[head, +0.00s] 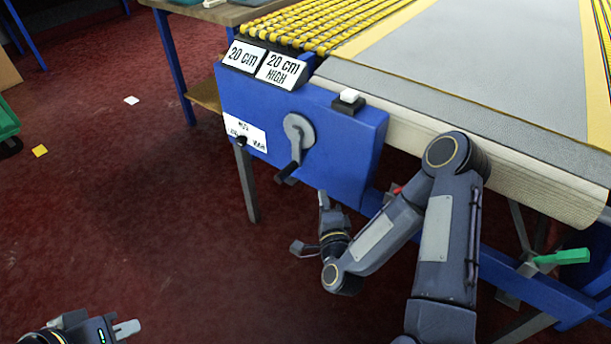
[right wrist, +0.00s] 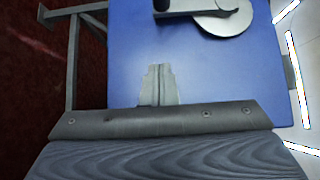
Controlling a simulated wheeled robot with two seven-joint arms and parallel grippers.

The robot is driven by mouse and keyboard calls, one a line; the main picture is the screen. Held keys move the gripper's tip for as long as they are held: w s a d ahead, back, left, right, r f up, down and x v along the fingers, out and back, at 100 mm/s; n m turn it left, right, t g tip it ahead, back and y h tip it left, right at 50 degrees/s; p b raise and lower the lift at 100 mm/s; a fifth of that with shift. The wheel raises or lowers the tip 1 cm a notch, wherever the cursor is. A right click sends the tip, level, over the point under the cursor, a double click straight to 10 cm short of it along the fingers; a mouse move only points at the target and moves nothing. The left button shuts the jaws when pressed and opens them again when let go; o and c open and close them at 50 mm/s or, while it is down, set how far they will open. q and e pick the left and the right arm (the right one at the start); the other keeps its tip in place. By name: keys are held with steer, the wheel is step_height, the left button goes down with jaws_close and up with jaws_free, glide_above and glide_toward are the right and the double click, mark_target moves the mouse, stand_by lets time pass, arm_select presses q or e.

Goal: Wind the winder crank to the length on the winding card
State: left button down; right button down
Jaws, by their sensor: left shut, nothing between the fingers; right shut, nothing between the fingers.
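The winder crank (head: 298,130) is a grey disc and arm on the front of the blue winder box. Its dark handle (head: 288,172) hangs below, slightly left. Two white cards on top read "20 cm" (head: 244,56) and "20 cm HIGH" (head: 281,70). My right gripper (head: 323,200) is shut and empty, below and right of the handle, apart from it. In the right wrist view its closed fingers (right wrist: 158,72) show before the blue box, with the crank (right wrist: 225,16) partly cut off above. My left gripper (head: 128,328) is shut and empty at the lower left, far from the winder.
A black knob (head: 241,141) sits on a white label (head: 246,131) on the box's left; its small text is partly unreadable. A white button (head: 349,96) is on top. A green lever (head: 562,257) sticks out at right.

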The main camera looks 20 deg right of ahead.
mark_target(300, 167)
steer(key=w, duration=0.5)
steer(key=w+d, duration=0.1)
steer(key=w, duration=0.1)
steer(key=shift+w, duration=0.25)
steer(key=shift+w+a+b, duration=0.45)
steer(key=shift+w+a, duration=0.8)
steer(key=shift+w, duration=0.15)
steer(key=shift+w+a+f+b, duration=0.1)
steer(key=shift+f+b, duration=0.15)
steer(key=shift+b, duration=0.3)
steer(key=shift+w+a+r+m+t+b, duration=0.2)
steer(key=shift+w+a+m+t+b, duration=0.3)
steer(key=shift+b, duration=0.75)
